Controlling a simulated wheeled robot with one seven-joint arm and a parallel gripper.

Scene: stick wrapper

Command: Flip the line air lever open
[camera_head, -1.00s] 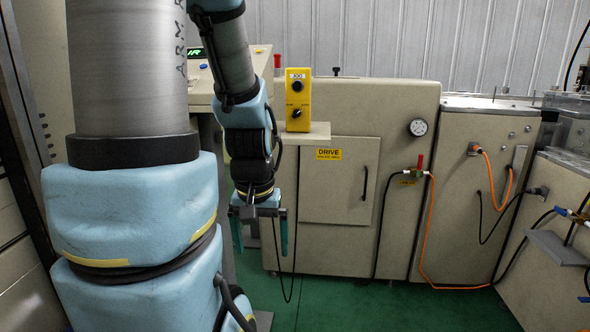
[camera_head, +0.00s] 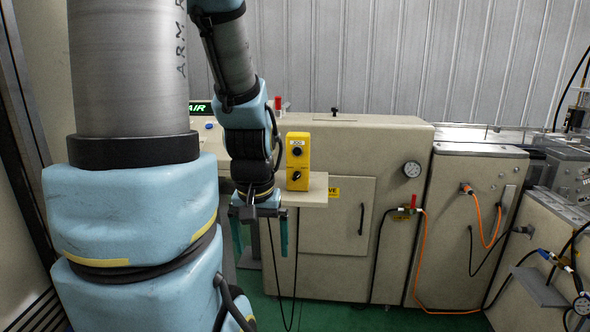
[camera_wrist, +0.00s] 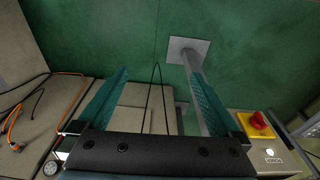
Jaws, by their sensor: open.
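A small red lever (camera_head: 413,201) stands upright on a brass-coloured valve on the front of the beige machine, below a round gauge (camera_head: 412,169). A yellow label beside the valve is too small to read. A blue-handled fitting (camera_head: 545,254) shows on the machine at the far right. My gripper (camera_head: 261,243) hangs pointing down, well left of the red lever and apart from it. Its two teal fingers are spread with nothing between them, as the wrist view (camera_wrist: 155,78) also shows. The red lever cannot be made out in the wrist view.
A yellow control box (camera_head: 297,160) stands on a shelf (camera_head: 316,190) close to the right of my gripper. A cabinet door (camera_head: 335,218) with a handle lies between gripper and valve. An orange hose (camera_head: 424,260) and black cables hang to the right. Green floor (camera_head: 355,318) is open in front.

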